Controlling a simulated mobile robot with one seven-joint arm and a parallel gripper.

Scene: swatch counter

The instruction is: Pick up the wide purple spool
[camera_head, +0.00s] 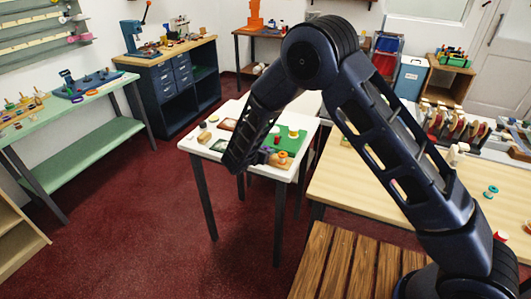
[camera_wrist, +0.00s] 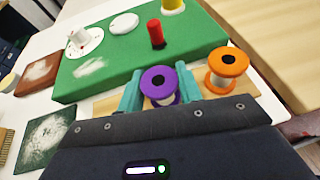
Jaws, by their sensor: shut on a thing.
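The wide purple spool (camera_wrist: 158,83) stands between the teal fingers of my gripper (camera_wrist: 160,90) in the wrist view, with its purple top flange and dark centre hole facing the camera. The fingers touch it from both sides and are shut on it. Its lower part is partly hidden by the gripper body. An orange spool (camera_wrist: 228,64) with a pale core stands just right of the right finger. In the head view my gripper (camera_head: 264,156) is low over the white table, and the purple spool is too small there to make out clearly.
A green block (camera_wrist: 100,73) lies just beyond the spool, bearing a red cylinder (camera_wrist: 155,33), white discs and a yellow piece. A brown card (camera_wrist: 38,74) and a dark green card (camera_wrist: 45,133) lie at left. A wooden table (camera_head: 350,190) stands close on the right.

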